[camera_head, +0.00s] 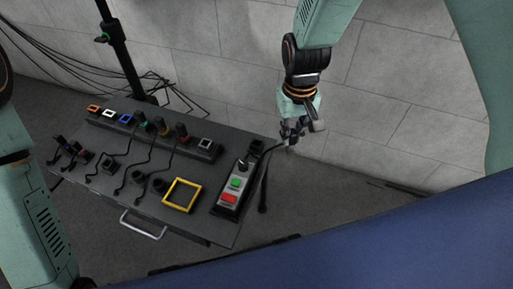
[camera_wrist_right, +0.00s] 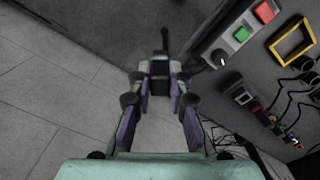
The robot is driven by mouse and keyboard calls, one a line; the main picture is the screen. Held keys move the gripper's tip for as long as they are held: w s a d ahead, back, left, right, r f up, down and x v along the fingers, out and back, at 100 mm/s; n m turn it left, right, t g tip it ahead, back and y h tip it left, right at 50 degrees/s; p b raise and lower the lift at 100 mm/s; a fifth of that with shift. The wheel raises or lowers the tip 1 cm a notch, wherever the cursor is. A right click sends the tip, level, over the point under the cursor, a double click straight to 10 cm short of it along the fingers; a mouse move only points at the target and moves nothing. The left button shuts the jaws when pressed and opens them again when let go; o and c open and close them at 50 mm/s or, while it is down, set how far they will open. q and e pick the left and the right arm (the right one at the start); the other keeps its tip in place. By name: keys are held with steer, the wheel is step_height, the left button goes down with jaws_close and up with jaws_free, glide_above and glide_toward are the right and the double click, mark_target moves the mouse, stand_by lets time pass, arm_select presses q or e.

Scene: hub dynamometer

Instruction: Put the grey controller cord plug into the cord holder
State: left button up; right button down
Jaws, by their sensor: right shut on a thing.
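My right gripper (camera_head: 291,138) is shut on a dark plug beyond the right edge of the table. In the wrist view, its fingers (camera_wrist_right: 160,88) close around the dark grey plug (camera_wrist_right: 160,68), whose far end sticks out past the fingertips. In the head view the fingers mostly hide the plug. My left gripper is out of view.
The grey table (camera_head: 110,190) carries a dark rail with several coloured square frames (camera_head: 126,118), several corded plugs (camera_head: 110,167) and a yellow square frame (camera_head: 181,195). A black stand (camera_head: 117,45) and loose cables are behind it. Floor right of the table is clear.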

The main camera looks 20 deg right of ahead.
steer(key=shift+w+d+f+b, duration=0.2)
steer(key=shift+f+b, duration=0.15)
steer(key=shift+f, duration=0.5)
steer(key=shift+w+d+f+b, duration=0.1)
steer(key=shift+w+f+b, duration=0.15)
steer(key=shift+f, duration=0.55)
steer(key=shift+a, duration=0.1)
steer(key=w+a, duration=0.6)
steer(key=a, duration=0.3)
steer(key=shift+w+p, duration=0.15)
steer(key=shift+p, duration=0.25)
stand_by(0.4)
steer(key=shift+w+f, duration=0.1)
steer(key=shift+w+d+b, duration=0.45)
steer(key=shift+w+d, duration=0.3)
steer(key=shift+w, duration=0.25)
steer(key=shift+w+d+b, duration=0.4)
steer(key=shift+w+d, duration=0.3)
steer(key=shift+w, duration=0.25)
